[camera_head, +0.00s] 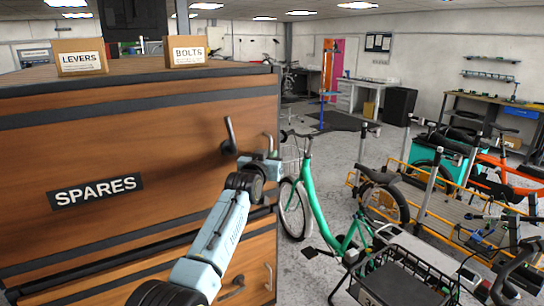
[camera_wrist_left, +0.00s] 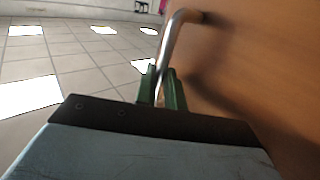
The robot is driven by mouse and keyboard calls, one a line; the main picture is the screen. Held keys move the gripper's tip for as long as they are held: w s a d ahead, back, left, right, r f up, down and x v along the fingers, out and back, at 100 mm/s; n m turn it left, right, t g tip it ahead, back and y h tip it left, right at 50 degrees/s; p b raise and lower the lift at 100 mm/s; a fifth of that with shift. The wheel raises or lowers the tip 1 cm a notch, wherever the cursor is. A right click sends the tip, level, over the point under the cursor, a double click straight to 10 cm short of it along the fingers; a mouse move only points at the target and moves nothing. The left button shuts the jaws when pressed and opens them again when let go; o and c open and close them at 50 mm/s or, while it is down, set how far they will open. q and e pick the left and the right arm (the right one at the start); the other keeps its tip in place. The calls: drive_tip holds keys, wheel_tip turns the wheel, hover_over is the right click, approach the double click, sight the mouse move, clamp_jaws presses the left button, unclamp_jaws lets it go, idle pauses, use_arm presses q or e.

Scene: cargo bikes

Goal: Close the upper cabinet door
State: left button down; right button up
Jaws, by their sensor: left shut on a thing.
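The upper cabinet door (camera_head: 150,130) is a wood-brown panel with a SPARES label, filling the left of the head view. Its brown face also shows at the right of the left wrist view (camera_wrist_left: 265,75). I cannot tell for sure whether it is fully flush with the cabinet. A bent metal handle (camera_head: 269,142) stands out near its right edge. My left gripper (camera_head: 272,158) is at this handle. In the left wrist view, its green fingers (camera_wrist_left: 161,76) are shut around the metal bar (camera_wrist_left: 170,38). My right gripper is not in view.
A dark lever (camera_head: 229,136) sits left of the handle. Boxes marked LEVERS (camera_head: 80,58) and BOLTS (camera_head: 186,52) stand on the cabinet top. A lower door (camera_head: 170,280) lies beneath. A green bike (camera_head: 320,195) stands close on the right, with other bikes beyond.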

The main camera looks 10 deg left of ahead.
use_arm(q)
drive_tip(key=shift+d+r, duration=0.3)
drive_tip(key=shift+r, duration=0.15)
drive_tip(key=c, duration=1.9)
unclamp_jaws()
drive_tip(key=shift+c, duration=0.2)
drive_tip(key=shift+o, duration=1.1)
drive_tip(key=shift+w+f, duration=0.1)
drive_tip(key=shift+w, duration=0.15)
drive_tip(key=shift+o, duration=1.1)
drive_tip(key=shift+w+d+f, duration=0.15)
drive_tip(key=shift+w, duration=0.1)
drive_tip(key=shift+s+a+f, duration=0.1)
drive_tip(key=shift+s+a, duration=0.1)
drive_tip(key=shift+a, duration=0.1)
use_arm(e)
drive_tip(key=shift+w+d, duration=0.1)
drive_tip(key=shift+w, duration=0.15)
use_arm(q)
drive_tip(key=shift+s+f, duration=0.1)
